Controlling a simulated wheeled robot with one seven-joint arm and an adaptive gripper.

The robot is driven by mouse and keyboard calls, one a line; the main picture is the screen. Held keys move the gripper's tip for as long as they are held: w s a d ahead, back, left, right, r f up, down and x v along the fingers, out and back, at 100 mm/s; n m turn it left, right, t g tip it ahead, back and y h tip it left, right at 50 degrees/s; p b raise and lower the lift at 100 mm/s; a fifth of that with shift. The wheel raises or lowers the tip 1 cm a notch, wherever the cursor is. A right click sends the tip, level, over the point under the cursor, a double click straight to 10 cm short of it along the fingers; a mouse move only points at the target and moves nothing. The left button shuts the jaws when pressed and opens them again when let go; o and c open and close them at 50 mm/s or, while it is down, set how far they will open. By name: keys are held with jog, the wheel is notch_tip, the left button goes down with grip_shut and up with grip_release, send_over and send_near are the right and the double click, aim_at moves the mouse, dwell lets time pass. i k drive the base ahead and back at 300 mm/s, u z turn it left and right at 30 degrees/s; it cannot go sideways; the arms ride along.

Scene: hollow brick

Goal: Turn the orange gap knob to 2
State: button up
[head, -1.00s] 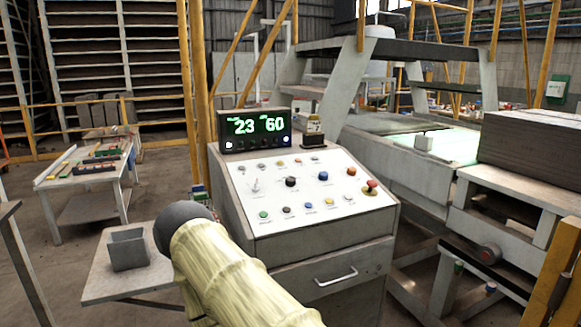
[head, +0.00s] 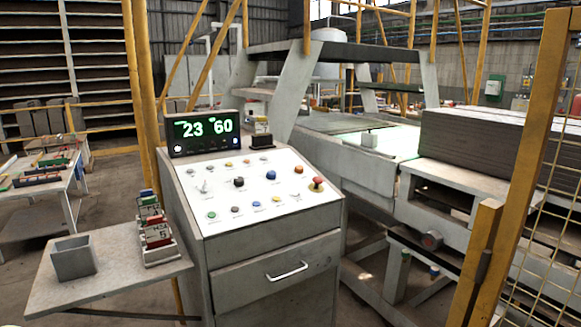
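The control panel (head: 222,196) is a white sloped face on a grey cabinet in the middle of the head view. An orange knob (head: 298,169) sits at its upper right, above a red mushroom button (head: 317,183) on a yellow base. It looks like the gap knob, but its label and setting are too small to read. A blue knob (head: 271,175) and a black knob (head: 239,182) are to its left. My gripper is not in view.
A side shelf (head: 112,262) at the left holds a grey open box (head: 73,257) and a rack of coloured tags (head: 156,232). A drawer handle (head: 287,271) sticks out below the panel. A yellow post (head: 528,170) stands at the right.

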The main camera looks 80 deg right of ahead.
aim_at(299, 169)
jog(key=k, duration=1.25)
jog(key=z, duration=1.8)
jog(key=i, duration=0.5)
